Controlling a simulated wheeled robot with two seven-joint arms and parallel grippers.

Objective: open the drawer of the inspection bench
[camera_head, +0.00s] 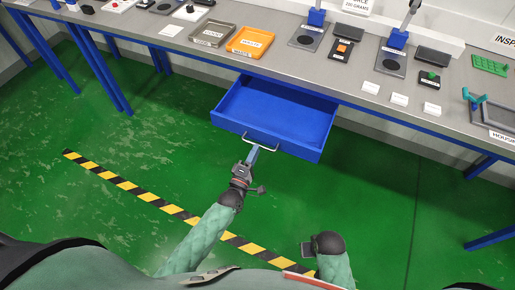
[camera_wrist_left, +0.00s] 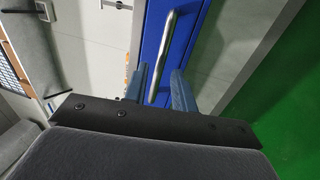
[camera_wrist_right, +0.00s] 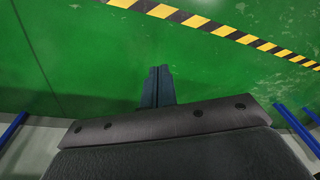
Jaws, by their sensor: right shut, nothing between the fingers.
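The blue drawer (camera_head: 270,108) of the inspection bench (camera_head: 300,62) is pulled well out, and its inside looks empty. Its silver bar handle (camera_head: 262,143) is on the front panel. My left gripper (camera_head: 253,154) is at the handle. In the left wrist view its two blue fingers (camera_wrist_left: 160,88) stand apart, one on each side of the handle (camera_wrist_left: 165,50), with a gap visible, so it is open around the bar. My right gripper (camera_wrist_right: 157,86) is shut and empty, low over the green floor, away from the drawer; its fingertips show only in the right wrist view.
On the bench top stand a grey tray (camera_head: 213,33), an orange tray (camera_head: 250,42), scales, and several small cards and devices. Blue bench legs (camera_head: 100,70) stand at the left. The green floor before the bench is clear, with a yellow-black stripe (camera_head: 130,187).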

